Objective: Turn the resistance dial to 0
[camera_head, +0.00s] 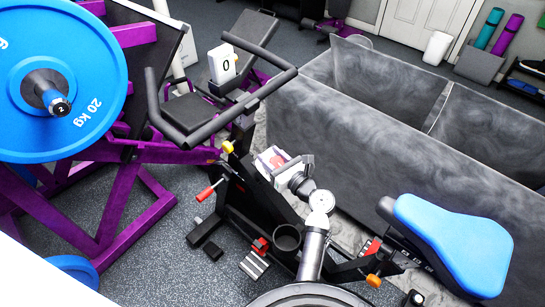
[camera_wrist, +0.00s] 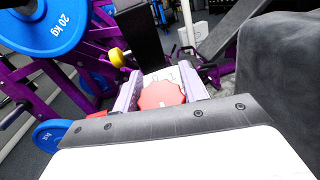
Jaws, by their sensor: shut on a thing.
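The resistance dial is a red knob with a scalloped rim (camera_wrist: 160,95) on a pale panel of the exercise bike. In the head view only a bit of the red dial (camera_head: 272,157) shows, partly covered by my gripper. My gripper (camera_wrist: 161,91) is shut on the dial, one pale finger at its left side and one at its right. In the head view, my gripper (camera_head: 281,165) reaches the bike's frame from the lower right. Where the dial points cannot be told.
A yellow knob (camera_head: 228,147) and red-tipped lever (camera_head: 206,191) are close by. A blue seat (camera_head: 455,240) is at right, grey partitions (camera_head: 370,130) behind, a blue weight plate (camera_head: 55,125) left.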

